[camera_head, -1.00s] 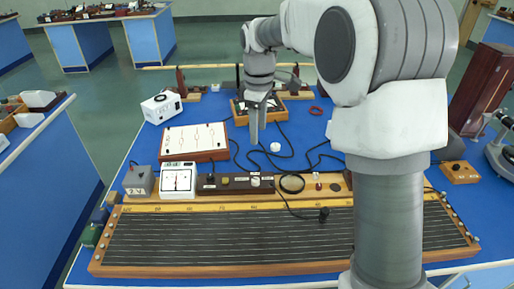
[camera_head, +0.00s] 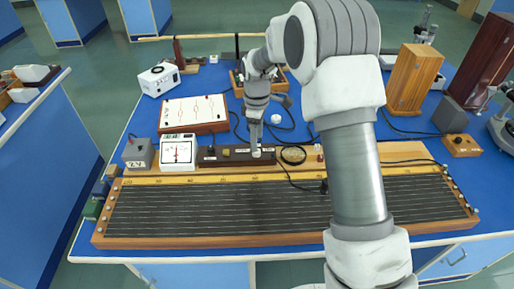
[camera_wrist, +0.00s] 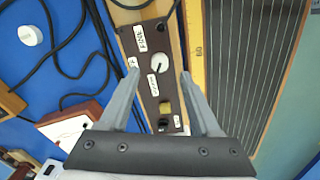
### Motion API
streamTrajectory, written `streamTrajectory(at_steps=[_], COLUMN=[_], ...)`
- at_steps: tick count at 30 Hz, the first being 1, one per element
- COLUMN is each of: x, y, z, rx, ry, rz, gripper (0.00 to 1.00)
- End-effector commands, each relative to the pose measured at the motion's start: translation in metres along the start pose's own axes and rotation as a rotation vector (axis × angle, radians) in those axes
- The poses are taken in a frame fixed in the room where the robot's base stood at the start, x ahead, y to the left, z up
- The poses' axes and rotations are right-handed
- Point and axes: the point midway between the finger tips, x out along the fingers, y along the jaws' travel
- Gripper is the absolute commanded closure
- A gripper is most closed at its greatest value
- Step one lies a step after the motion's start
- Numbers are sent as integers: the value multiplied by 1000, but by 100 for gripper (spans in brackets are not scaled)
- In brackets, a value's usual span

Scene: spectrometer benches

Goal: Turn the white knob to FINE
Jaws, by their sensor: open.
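The white knob (camera_wrist: 160,63) sits on a dark, narrow control box (camera_wrist: 150,52) in the wrist view. A white label reading FINE (camera_wrist: 139,38) is on one side of the knob, and another label (camera_wrist: 153,85) is on the other side. The knob carries a small pointer mark, but I cannot clearly tell where it points. My gripper (camera_wrist: 158,73) is open, with its fingertips on either side of the knob and apart from it in the picture. In the head view my gripper (camera_head: 256,148) is right over the box (camera_head: 220,155), partly hiding the knob.
A long wire board (camera_head: 150,210) lies in front of the box. A white meter (camera_head: 178,152) stands to the left. Black cables (camera_wrist: 60,50) loop on the blue table behind the box.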

Motion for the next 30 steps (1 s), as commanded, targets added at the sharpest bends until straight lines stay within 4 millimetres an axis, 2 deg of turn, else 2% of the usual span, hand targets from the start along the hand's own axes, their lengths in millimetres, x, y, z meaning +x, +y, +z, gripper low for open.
streamTrajectory(at_steps=[3, 9, 20, 30], x=[22, 42, 45, 45], y=[0, 0, 0, 0], z=[1, 1, 0, 0], rx=[0, 1, 1, 1], ry=[-2, -1, 0, 0], rz=[-2, 0, 1, 1], gripper=[36, 36, 38, 99])
